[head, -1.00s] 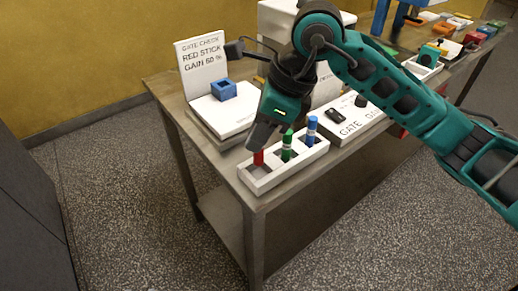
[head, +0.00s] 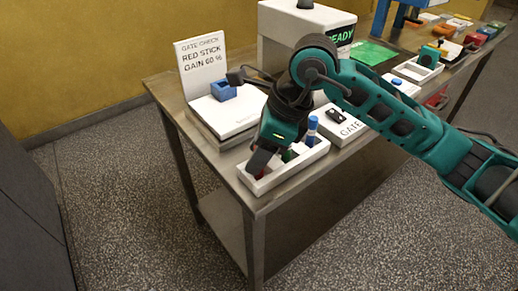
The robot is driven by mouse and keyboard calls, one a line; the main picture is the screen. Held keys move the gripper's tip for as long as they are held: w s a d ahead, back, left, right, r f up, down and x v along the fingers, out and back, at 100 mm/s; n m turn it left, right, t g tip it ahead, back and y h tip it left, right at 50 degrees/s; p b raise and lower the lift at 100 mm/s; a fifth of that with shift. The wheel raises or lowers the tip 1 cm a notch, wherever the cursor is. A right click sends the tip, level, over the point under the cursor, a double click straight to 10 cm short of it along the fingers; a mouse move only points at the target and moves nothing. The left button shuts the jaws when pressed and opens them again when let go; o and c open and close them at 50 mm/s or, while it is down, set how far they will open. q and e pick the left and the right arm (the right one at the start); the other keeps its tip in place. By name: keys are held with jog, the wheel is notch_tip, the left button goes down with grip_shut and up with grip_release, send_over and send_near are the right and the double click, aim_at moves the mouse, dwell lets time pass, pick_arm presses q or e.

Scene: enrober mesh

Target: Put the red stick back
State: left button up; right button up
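The red stick (head: 261,174) shows only as a small red patch at the left compartment of the white holder (head: 290,175). My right gripper (head: 258,163) points down over that compartment, shut on the red stick as far as I can see; its fingers hide most of the stick. The green stick (head: 289,155) is in the middle compartment, mostly hidden behind my gripper. The blue stick (head: 312,131) stands upright in the right compartment. My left gripper is out of view.
The holder lies near the table's front edge.

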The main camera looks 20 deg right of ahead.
jog(key=shift+r, duration=0.15)
jog(key=shift+r+p, duration=0.25)
jog(key=shift+p, duration=0.05)
jog(key=v, duration=1.1)
jog(key=shift+d+r, duration=0.25)
jog(key=shift+s, duration=0.25)
